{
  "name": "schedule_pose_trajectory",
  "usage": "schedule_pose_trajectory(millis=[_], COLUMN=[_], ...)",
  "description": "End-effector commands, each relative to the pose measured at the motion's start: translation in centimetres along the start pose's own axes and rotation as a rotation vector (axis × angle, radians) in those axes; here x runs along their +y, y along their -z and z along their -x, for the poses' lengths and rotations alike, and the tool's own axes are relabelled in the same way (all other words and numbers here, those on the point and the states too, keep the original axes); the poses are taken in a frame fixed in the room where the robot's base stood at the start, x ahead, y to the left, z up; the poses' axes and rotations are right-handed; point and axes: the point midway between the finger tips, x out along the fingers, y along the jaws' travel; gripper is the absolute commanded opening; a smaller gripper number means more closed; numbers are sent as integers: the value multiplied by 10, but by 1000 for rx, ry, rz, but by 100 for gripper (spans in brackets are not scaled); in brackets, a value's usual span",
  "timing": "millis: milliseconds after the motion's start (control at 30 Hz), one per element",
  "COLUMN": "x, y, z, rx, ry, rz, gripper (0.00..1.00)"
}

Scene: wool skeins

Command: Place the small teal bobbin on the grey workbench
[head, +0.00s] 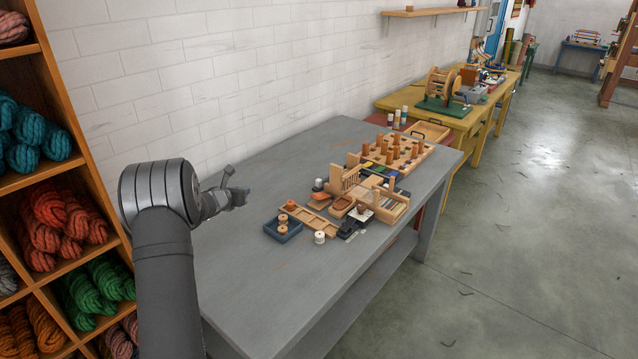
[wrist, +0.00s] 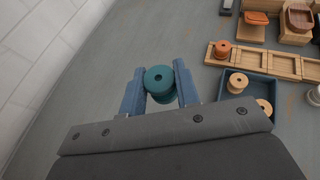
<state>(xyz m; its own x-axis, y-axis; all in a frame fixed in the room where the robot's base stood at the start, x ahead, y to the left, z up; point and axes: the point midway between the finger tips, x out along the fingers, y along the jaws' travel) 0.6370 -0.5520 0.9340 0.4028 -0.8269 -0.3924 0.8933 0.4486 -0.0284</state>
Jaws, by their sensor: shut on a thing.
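The small teal bobbin (wrist: 160,80) is between the two blue fingers of my gripper (wrist: 158,78) in the wrist view, its round flanged end facing the camera. My gripper is shut on it. In the head view my gripper (head: 232,190) is over the far left part of the grey workbench (head: 255,285), and the bobbin cannot be made out there. The bench (wrist: 95,85) lies bare around the bobbin in the wrist view. The gap between the bobbin and the bench top is hard to judge.
A blue tray (head: 270,231) with wooden bobbins stands right of my gripper. Beside it are a wooden slotted rack (head: 325,226) and a white spool (head: 319,238). A loom and peg board stand farther right. The bench's left and front areas are clear; a brick wall (head: 215,90) runs behind.

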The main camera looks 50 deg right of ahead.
Motion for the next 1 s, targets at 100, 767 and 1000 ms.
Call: schedule_pose_trajectory(millis=[100, 767, 1000], x=[-54, -135, -87], y=[-10, -11, 10], z=[-43, -130, -152], rx=[0, -6, -7], ry=[65, 175, 176], rz=[-36, -99, -100], gripper=[4, 4, 4])
